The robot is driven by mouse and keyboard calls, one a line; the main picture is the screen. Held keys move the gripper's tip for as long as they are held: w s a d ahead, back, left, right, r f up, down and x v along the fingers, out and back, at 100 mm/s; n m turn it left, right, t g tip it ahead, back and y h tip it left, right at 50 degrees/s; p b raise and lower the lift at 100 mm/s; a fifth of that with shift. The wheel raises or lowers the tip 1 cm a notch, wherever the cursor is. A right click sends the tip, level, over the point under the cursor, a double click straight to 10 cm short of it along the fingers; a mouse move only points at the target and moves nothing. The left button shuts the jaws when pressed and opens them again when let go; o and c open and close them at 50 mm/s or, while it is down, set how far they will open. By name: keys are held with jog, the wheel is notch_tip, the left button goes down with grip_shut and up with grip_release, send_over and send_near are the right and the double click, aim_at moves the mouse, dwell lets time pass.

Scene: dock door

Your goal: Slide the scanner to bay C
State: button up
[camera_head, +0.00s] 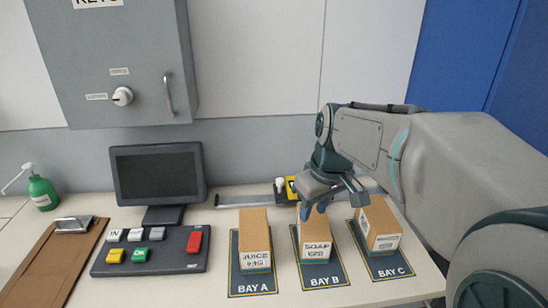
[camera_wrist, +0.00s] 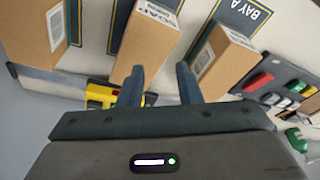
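The scanner, a small yellow and black device (camera_head: 290,187), sits on a grey rail (camera_head: 238,201) behind the bay B box, partly hidden by my gripper. In the wrist view the yellow device (camera_wrist: 102,96) shows left of my fingers, partly behind the left one. My gripper (camera_head: 334,205) is above the back of the bay B and bay C boxes. In the wrist view my gripper (camera_wrist: 159,85) is open, with nothing held between its fingers. The bay C mat (camera_head: 388,267) is the rightmost of three, with a cardboard box (camera_head: 379,222) on it.
A box (camera_head: 255,237) stands on the bay A mat (camera_head: 252,284) and another (camera_head: 314,240) on the bay B mat (camera_head: 324,276). A monitor (camera_head: 157,173), button panel (camera_head: 165,262), clipboard (camera_head: 50,262) and green bottle (camera_head: 42,193) are left. A grey cabinet (camera_head: 115,60) hangs above.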

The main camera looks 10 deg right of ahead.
jog(key=w+r+n+y+p, duration=0.2)
jog(key=w+r+n, duration=0.2)
jog(key=w, duration=0.6)
jog(key=n+y+p, duration=0.1)
jog(key=n, duration=0.3)
send_near(281, 180)
jog(key=p+x, duration=0.2)
jog(key=x, duration=0.7)
jog(key=shift+w+r, duration=0.1)
jog(key=shift+n+g, duration=0.3)
jog(key=shift+c, duration=0.2)
grip_shut()
